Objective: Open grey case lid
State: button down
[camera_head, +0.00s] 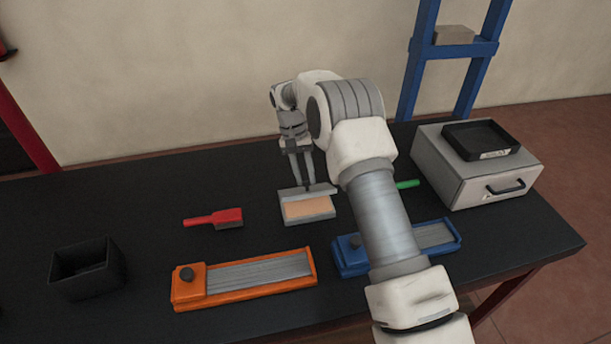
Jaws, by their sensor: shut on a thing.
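The small grey case (286,216) sits on the black table near the middle, with a tan surface showing inside it. Its grey lid (321,190) stands up along the far side, so the case looks at least partly open; the exact lid angle is hard to tell. My gripper (306,187) points down at the lid's upper edge, with its fingers close together and shut on the lid. The fingertips are small here, and the exact contact is hard to see.
A red brush (213,218) and a black bin (87,268) are to the left. An orange-framed stone (245,277) and a blue-framed one (437,235) lie in front. A grey drawer box (455,180) carrying a black tray (481,139) stands right. A green object (408,184) is partly hidden by my arm.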

jog(key=shift+w+a+r+g, duration=0.1)
jog(key=shift+w+r+g, duration=0.05)
jog(key=shift+w+g, duration=0.3)
jog(key=shift+w+a+r+g, duration=0.1)
jog(key=shift+w+r+g, duration=0.05)
jog(key=shift+w+g, duration=0.3)
dwell(0.4)
dwell(0.4)
jog(key=c, duration=0.6)
grip_release()
jog(key=shift+r, duration=0.35)
jog(key=s+d+r+b, duration=0.1)
jog(key=d+r, duration=0.2)
jog(key=s+d+r+b, duration=0.1)
jog(key=d+r+b, duration=0.1)
jog(key=d+r, duration=0.2)
jog(key=s+d+r+b, duration=0.1)
jog(key=s+d+r, duration=0.1)
jog(key=d+r, duration=0.1)
jog(key=shift+d+r+b, duration=0.15)
jog(key=shift+d+b, duration=0.2)
jog(key=shift+d, duration=0.2)
jog(key=shift+r, duration=0.1)
